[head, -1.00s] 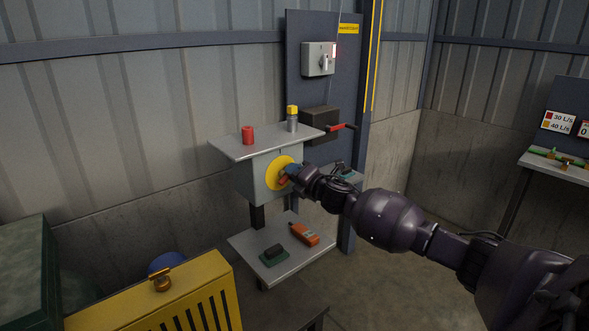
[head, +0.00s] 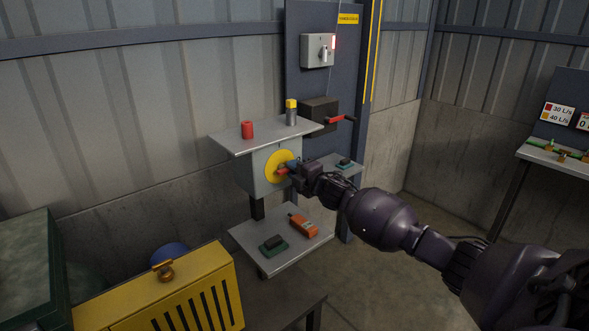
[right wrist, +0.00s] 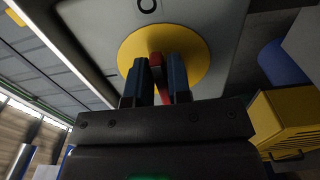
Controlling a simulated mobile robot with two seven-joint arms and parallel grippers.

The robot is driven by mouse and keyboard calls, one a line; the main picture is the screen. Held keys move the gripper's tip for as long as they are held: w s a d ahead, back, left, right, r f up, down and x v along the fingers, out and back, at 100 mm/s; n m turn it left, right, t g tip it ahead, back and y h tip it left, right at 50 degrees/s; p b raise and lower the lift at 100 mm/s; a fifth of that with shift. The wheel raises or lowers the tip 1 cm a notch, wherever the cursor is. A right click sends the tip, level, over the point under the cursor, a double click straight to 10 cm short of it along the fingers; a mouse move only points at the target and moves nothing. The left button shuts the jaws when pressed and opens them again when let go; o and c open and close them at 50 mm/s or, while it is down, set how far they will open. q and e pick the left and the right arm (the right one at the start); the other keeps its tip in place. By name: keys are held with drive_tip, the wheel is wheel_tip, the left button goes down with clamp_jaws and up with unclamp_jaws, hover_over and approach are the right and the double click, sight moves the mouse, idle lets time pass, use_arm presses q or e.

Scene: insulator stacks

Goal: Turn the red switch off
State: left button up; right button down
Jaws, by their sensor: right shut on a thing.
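The red switch (head: 282,171) is a red handle on a round yellow plate (head: 272,161), on the front of a grey box (head: 258,180). In the head view its visible red end lies nearly level. My right gripper (head: 291,167) is at the plate, shut on the switch. In the right wrist view the red handle (right wrist: 155,60) shows between the two blue fingers of my right gripper (right wrist: 162,68), against the yellow plate (right wrist: 195,50). The fingers hide part of the handle. My left gripper is out of view.
A shelf (head: 228,141) above the box holds a red cylinder (head: 247,130) and a yellow-capped one (head: 291,112). A lower shelf (head: 270,262) holds an orange device (head: 303,225). A crank with a red handle (head: 340,119) sticks out at the right. A yellow slotted box (head: 160,300) stands at front left.

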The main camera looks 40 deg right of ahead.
drive_tip(key=shift+a+f, duration=0.15)
drive_tip(key=c, duration=1.2)
unclamp_jaws()
drive_tip(key=shift+o, duration=0.2)
drive_tip(key=s, duration=1)
drive_tip(key=shift+s+d, duration=0.4)
